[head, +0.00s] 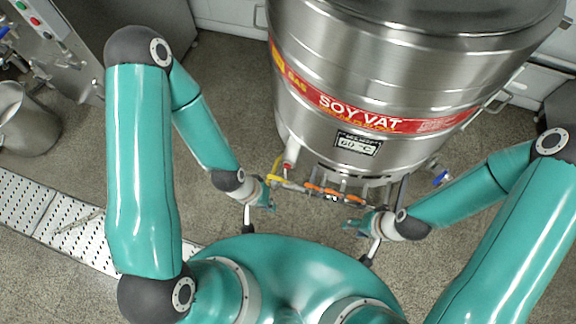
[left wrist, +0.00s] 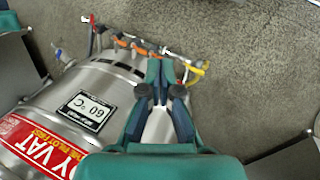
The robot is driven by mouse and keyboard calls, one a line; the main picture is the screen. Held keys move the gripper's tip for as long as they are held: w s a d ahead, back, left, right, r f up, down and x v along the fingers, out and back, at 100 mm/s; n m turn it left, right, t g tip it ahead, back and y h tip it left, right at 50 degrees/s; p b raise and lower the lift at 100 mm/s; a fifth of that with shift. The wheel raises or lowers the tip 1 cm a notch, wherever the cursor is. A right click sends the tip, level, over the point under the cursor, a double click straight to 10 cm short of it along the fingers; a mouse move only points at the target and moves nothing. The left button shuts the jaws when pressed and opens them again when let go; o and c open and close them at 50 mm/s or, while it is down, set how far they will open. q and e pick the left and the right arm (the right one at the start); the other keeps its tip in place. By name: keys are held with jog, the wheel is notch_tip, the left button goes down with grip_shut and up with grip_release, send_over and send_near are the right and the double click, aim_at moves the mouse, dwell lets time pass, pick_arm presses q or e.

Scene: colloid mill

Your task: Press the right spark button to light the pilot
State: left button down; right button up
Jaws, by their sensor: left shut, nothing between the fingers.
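The steel soy vat (head: 400,75) stands at the back centre right, with a burner manifold pipe (head: 312,190) along its lower front. The pipe carries orange handles (head: 330,192) and a yellow handle (head: 273,172). The spark buttons are too small to pick out for sure. My left gripper (head: 268,204) is shut and empty, just in front of the pipe's left end. In the left wrist view its fingertips (left wrist: 160,62) point toward the orange handles (left wrist: 137,47), beside the yellow handle (left wrist: 204,66). My right gripper (head: 352,226) is in front of the pipe's right part; its finger opening is unclear.
A blue-handled valve (head: 441,178) sticks out at the vat's right. A steel pot (head: 22,120) and a machine with buttons (head: 45,30) stand at the left. A perforated floor drain (head: 60,222) runs at lower left. The floor in front of the vat looks clear.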

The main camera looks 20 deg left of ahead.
aim_at(287, 166)
pick_arm(q)
jog(key=shift+f, duration=0.1)
jog(key=w+a+f+n+t+b, duration=0.1)
jog(key=w+f+n+t+b, duration=0.1)
jog(key=w+f+b, duration=0.2)
jog(key=w+f+n+t+y+b, duration=0.1)
jog(key=w+f+n+t+b, duration=0.2)
jog(key=f+b, duration=0.8)
jog(key=w+a+f+n+t+y+b, duration=0.1)
jog(key=w+f+b, duration=0.5)
jog(key=f, duration=1.1)
jog(key=shift+a+f+n+t+b, duration=0.25)
jog(key=shift+n+t+b, duration=0.55)
jog(key=shift+t+b, duration=0.4)
jog(key=shift+w, duration=0.15)
jog(key=w+b, duration=0.2)
jog(key=w, duration=0.6)
jog(key=shift+w+d, duration=0.15)
jog(key=shift+w, duration=0.15)
